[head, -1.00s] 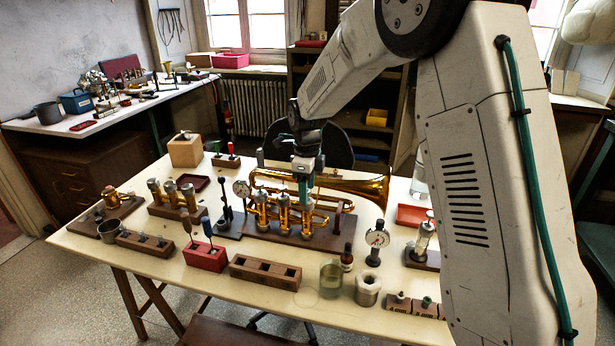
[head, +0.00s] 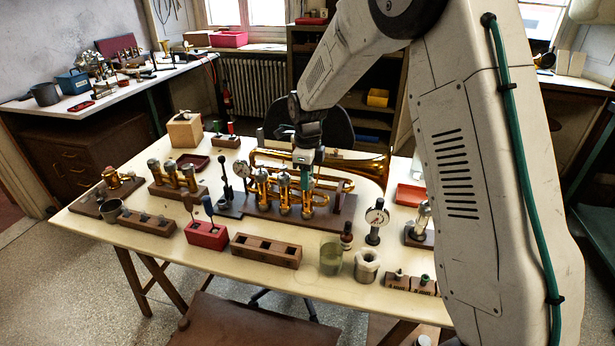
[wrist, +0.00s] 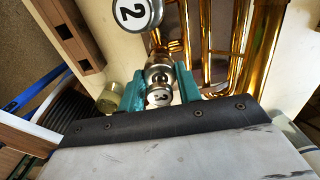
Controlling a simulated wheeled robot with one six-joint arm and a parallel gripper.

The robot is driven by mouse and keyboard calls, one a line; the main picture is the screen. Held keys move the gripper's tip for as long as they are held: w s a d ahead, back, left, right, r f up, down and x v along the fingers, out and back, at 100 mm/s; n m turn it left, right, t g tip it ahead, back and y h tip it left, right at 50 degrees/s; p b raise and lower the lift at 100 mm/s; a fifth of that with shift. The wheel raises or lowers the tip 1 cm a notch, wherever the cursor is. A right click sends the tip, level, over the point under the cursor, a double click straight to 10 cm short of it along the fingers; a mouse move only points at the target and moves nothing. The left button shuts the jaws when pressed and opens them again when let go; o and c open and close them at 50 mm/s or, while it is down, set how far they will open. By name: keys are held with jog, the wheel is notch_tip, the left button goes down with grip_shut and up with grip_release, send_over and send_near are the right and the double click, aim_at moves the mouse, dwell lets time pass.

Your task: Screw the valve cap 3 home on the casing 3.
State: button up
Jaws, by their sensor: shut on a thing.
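The brass horn (head: 350,165) lies over a dark wooden stand, with its valve casings upright in a row. My gripper (wrist: 160,86) has teal jaws shut on valve cap 3 (wrist: 160,97), a silver cap with a white disc marked 3. In the head view my gripper (head: 304,178) points down over the right-hand casing, casing 3 (head: 307,208). In the wrist view the cap is in line with the silver top of casing 3 (wrist: 158,73). The jaws hide the joint, so I cannot tell how far it is seated. A disc marked 2 (wrist: 137,11) shows beside it.
A glass jar (head: 330,258), a metal pot (head: 366,266), a wooden block with square pockets (head: 265,251) and a red tool holder (head: 206,236) stand along the front.

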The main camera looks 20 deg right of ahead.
jog(key=o, duration=0.7)
jog(key=shift+m, duration=0.6)
jog(key=shift+c, duration=0.2)
jog(key=o, duration=0.5)
